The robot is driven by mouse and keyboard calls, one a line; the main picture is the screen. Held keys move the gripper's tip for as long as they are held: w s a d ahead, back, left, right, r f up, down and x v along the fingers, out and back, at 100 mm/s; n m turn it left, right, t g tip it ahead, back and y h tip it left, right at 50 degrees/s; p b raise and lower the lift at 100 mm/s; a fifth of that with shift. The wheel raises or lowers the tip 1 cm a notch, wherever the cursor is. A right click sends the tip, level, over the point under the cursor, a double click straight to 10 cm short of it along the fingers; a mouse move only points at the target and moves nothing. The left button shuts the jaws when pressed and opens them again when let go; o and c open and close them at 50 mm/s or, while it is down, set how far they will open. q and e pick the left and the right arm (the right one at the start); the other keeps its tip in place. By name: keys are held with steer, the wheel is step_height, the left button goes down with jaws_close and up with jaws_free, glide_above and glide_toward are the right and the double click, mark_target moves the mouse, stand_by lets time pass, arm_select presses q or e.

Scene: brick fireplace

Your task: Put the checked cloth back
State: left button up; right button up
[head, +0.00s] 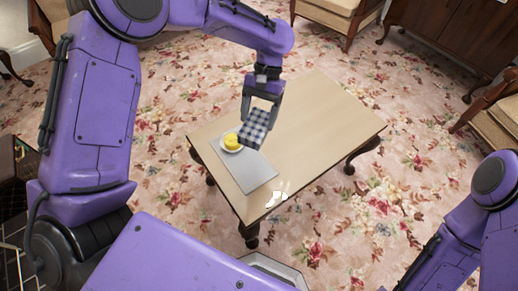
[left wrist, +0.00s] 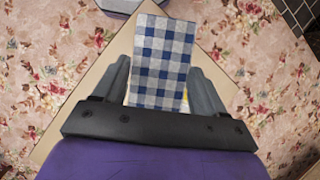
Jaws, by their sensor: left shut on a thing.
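The blue-and-white checked cloth (head: 254,127) hangs from my left gripper (head: 262,98) above the wooden table. The gripper is shut on it. In the left wrist view the cloth (left wrist: 160,62) lies between the two fingers of the left gripper (left wrist: 163,85) and hides much of the table behind it. In the head view the cloth is beside a yellow item and above the edge of a grey mat; whether its lower end touches anything is unclear. My right arm shows at the lower right, but its gripper is out of view.
The low table (head: 315,125) is bare over its right half. A grey mat (head: 245,176) lies on its left part, with a yellow item (head: 232,140) on a white saucer (head: 229,149). Armchairs (head: 338,14) and a dark cabinet (head: 455,30) stand around on flowered carpet.

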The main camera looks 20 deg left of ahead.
arm_select(q)
steer(key=a+n, duration=0.1)
steer(key=a+f+n+h, duration=0.1)
steer(key=s+a+n, duration=0.1)
steer(key=shift+a+f+h+b, duration=0.25)
steer(key=shift+f+h+b, duration=0.15)
steer(key=s+a+f+n+t+h+b, duration=0.2)
steer(key=s+a+f+n+t, duration=0.3)
steer(key=n, duration=0.4)
steer(key=s+a+f+n+t+h+b, duration=0.1)
steer(key=s+a+f+n+t, duration=0.1)
steer(key=s+f+n, duration=0.45)
steer(key=shift+n, duration=0.85)
steer(key=w+d+f+b, duration=0.1)
steer(key=w+d+f, duration=0.1)
steer(key=w, duration=0.1)
steer(key=w+d+f+b, duration=0.2)
steer(key=w+f, duration=0.1)
steer(key=w+d+f+b, duration=0.2)
steer(key=w, duration=0.2)
steer(key=shift+f, duration=0.2)
steer(key=shift+w+d+f, duration=0.15)
steer(key=shift+w+f, duration=0.05)
step_height(320, 180, down, 4)
steer(key=shift+w+d+r+b, duration=0.15)
steer(key=shift+r+b, duration=0.1)
steer(key=shift+b, duration=0.8)
steer(key=shift+r, duration=0.1)
